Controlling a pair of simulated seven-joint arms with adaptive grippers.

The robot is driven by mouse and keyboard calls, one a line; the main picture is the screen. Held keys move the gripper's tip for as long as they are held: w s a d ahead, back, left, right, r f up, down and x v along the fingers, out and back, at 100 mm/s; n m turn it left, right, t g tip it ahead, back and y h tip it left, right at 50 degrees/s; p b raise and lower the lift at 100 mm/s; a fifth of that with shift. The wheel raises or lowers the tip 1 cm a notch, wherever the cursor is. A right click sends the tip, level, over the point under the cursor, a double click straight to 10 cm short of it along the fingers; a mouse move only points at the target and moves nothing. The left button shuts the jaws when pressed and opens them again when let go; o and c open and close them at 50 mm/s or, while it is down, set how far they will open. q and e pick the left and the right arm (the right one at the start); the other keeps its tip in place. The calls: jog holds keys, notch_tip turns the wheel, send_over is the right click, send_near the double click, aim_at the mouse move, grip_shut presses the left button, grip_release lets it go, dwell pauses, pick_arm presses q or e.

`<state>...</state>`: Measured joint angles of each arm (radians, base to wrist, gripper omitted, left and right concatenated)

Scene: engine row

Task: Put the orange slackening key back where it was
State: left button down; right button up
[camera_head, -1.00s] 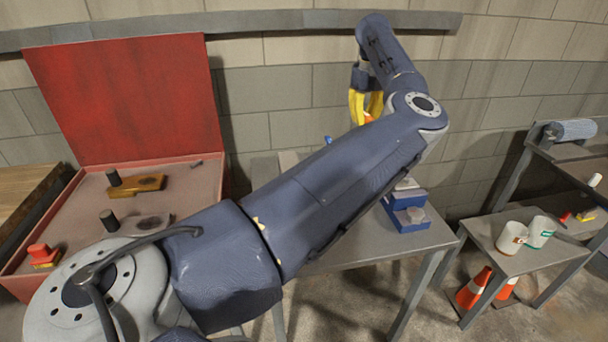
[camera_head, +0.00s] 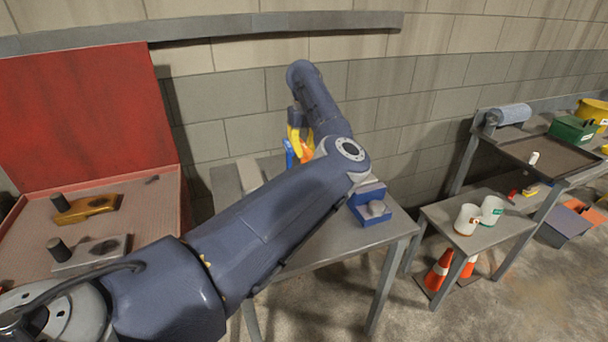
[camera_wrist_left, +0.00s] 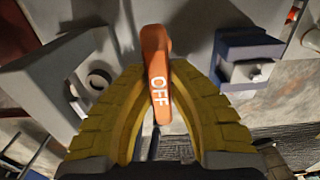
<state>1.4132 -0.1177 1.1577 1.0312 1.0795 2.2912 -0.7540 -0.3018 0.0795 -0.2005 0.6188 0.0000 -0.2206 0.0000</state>
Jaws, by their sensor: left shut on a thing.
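The orange slackening key (camera_wrist_left: 156,80), marked OFF in white, stands between the yellow fingers of my left gripper (camera_wrist_left: 157,100) in the left wrist view. The fingers are shut on it. In the head view my left gripper (camera_head: 300,138) hangs over the far part of the grey metal table, and a bit of the orange key (camera_head: 306,156) shows below it. My forearm hides much of the table. In the wrist view a grey block with a dark ring (camera_wrist_left: 60,85) lies left of the key. I cannot tell whether the key touches anything below. My right gripper is not in view.
A blue block with a grey knob (camera_head: 370,205) sits on the table (camera_head: 310,255), right of my arm. An open red case (camera_head: 175,215) with tools stands at left. White mugs (camera_head: 468,219) stand on a low side table; traffic cones (camera_head: 438,270) are below it.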

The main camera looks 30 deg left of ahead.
pick_arm(q)
jog(key=shift+f, duration=4.7)
jog(key=c, duration=1.4)
grip_release()
jog(key=shift+c, duration=0.2)
notch_tip(320, 180, up, 12)
jog(key=shift+r, duration=0.15)
